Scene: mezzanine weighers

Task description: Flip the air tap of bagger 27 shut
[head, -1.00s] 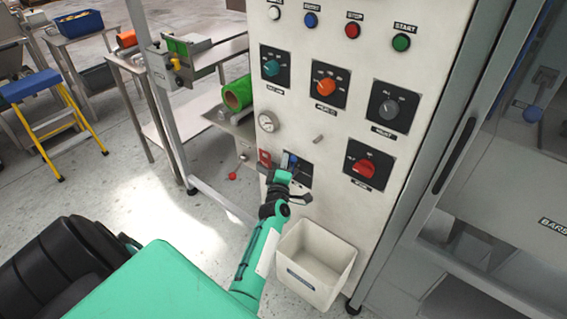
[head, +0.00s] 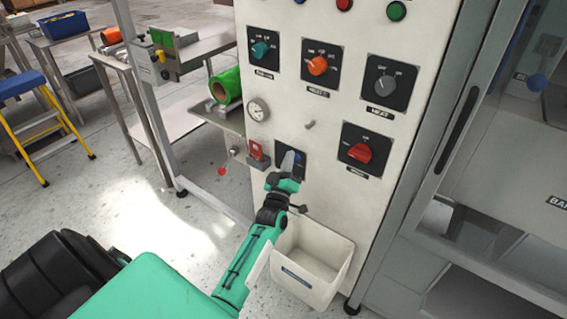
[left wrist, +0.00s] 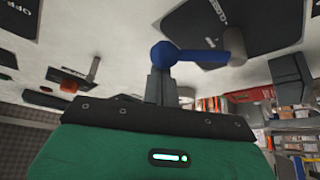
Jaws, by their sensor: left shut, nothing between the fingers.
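The air tap is a blue lever (head: 299,158) on a black plate low on the white cabinet front. In the left wrist view the blue lever (left wrist: 205,57) runs sideways from a grey pivot at right to a rounded end at left. My left gripper (head: 290,160) is shut and empty, in front of the plate, and partly hides the tap in the head view. In the left wrist view its fingertips (left wrist: 160,75) are just under the lever's rounded end; I cannot tell whether they touch. My right gripper is not in view.
A red block (head: 257,153) and a pressure gauge (head: 258,110) sit left of the tap. A red rotary switch (head: 360,153) is to the right. An open cream bin (head: 312,262) hangs below. A red-balled lever (head: 222,171) stands out at the left.

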